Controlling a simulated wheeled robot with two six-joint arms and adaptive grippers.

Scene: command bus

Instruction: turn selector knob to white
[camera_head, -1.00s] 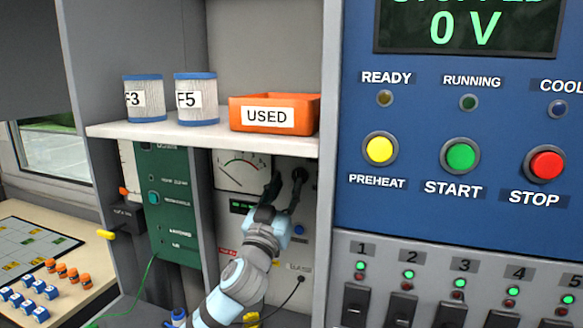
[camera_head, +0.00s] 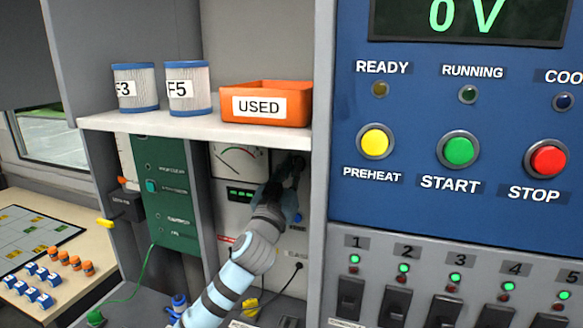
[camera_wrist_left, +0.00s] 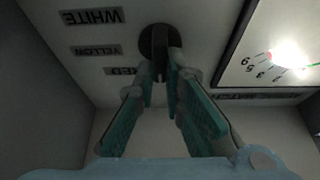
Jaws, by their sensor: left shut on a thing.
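The selector knob (camera_wrist_left: 153,42) is a dark round knob on the grey panel in the left wrist view. Labels beside it show upside down: WHITE (camera_wrist_left: 92,16), YELLOW (camera_wrist_left: 97,50) and a partly covered third one ending in "ED" (camera_wrist_left: 121,71). My left gripper (camera_wrist_left: 161,68) is shut on the knob, with its fingertips at the knob's lower part. In the head view my left gripper (camera_head: 288,174) reaches under the shelf and hides most of the knob. The knob's pointing direction cannot be made out. My right gripper is not in view.
A white shelf (camera_head: 190,126) with two filter cans and an orange USED bin (camera_head: 268,90) hangs above my left gripper. A meter (camera_head: 238,160) sits beside the knob. A grey divider and the blue button panel (camera_head: 420,200) stand to the right.

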